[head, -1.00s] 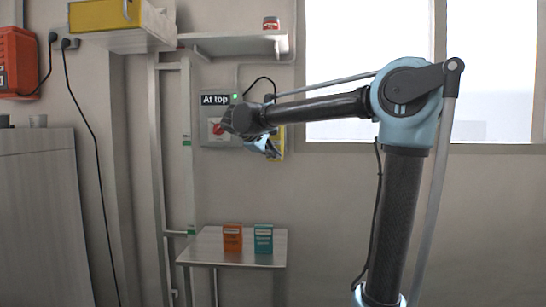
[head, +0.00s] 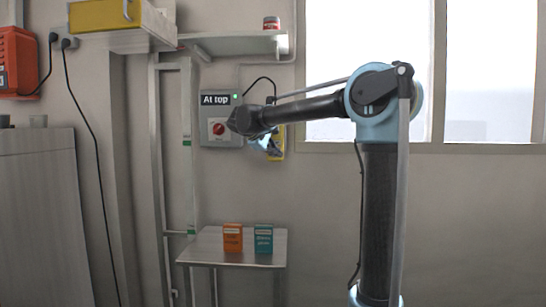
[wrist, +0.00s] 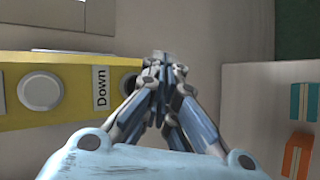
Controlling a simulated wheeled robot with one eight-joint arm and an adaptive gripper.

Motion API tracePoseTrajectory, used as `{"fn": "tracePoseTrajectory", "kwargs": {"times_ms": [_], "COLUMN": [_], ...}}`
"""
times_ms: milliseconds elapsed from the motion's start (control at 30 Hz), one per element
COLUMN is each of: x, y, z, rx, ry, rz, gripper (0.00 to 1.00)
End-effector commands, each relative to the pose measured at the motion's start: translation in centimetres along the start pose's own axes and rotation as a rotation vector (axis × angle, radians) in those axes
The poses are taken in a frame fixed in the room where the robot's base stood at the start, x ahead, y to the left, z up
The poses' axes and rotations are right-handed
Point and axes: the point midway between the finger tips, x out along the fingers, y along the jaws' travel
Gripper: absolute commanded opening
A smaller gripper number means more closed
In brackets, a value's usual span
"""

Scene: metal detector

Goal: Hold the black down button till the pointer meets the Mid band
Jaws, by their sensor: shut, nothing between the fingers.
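A yellow control box (wrist: 50,110) fills the left of the wrist view, with a "Down" label (wrist: 100,92) and a pale round button (wrist: 40,90). A dark round button (wrist: 128,84) past the label is partly hidden by my fingers. My gripper (wrist: 160,62) is shut and empty beside it; I cannot tell whether it touches. In the head view the yellow box (head: 280,148) is mostly behind my gripper (head: 270,148). A sign (head: 215,99) reads "At top". A vertical rail (head: 187,180) carries green bands. I cannot make out the pointer or band names.
A shelf (head: 225,46) with a red can (head: 271,23) is at the rail's top. A low table (head: 208,246) holds an orange box (head: 232,238) and a teal box (head: 263,238). A grey panel with a red knob (head: 218,129) is left of my gripper.

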Motion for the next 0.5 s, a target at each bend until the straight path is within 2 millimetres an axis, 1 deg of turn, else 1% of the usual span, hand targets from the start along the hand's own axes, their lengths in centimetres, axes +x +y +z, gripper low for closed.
{"fn": "tracePoseTrajectory", "kwargs": {"times_ms": [200,500], "x": [0.82,0.95], "y": [0.59,0.68], "z": [-0.62,-0.69], "rx": [-0.001,-0.001], "ry": [0.0,0.0], "rz": [0.0,0.0], "gripper": [0.0,0.0]}}
